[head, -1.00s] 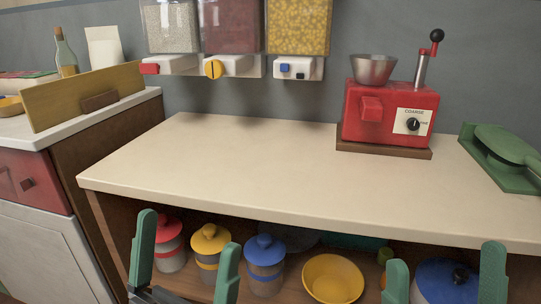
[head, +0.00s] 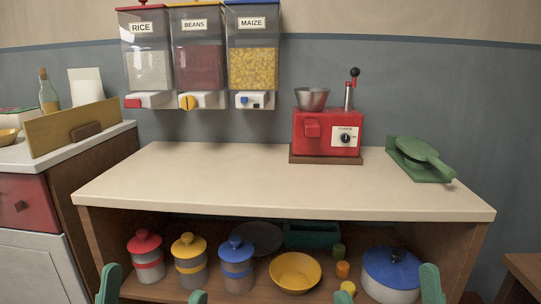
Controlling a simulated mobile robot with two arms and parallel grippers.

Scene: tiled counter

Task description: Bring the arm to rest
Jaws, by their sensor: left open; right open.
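My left gripper (head: 153,290) shows at the bottom edge of the head view. Its two green fingertips are well apart, with nothing seen between them, in front of the lower shelf with the red-lidded jar (head: 146,258) and the yellow-lidded jar (head: 190,260). The arms are mostly below the frame.
The counter top is clear at its middle and left. A red grinder (head: 318,132) and a green press (head: 420,158) stand at the back right. Dispensers of rice, beans and maize (head: 252,65) hang on the wall. A blue-lidded jar (head: 237,265) and yellow bowl (head: 296,272) sit on the shelf.

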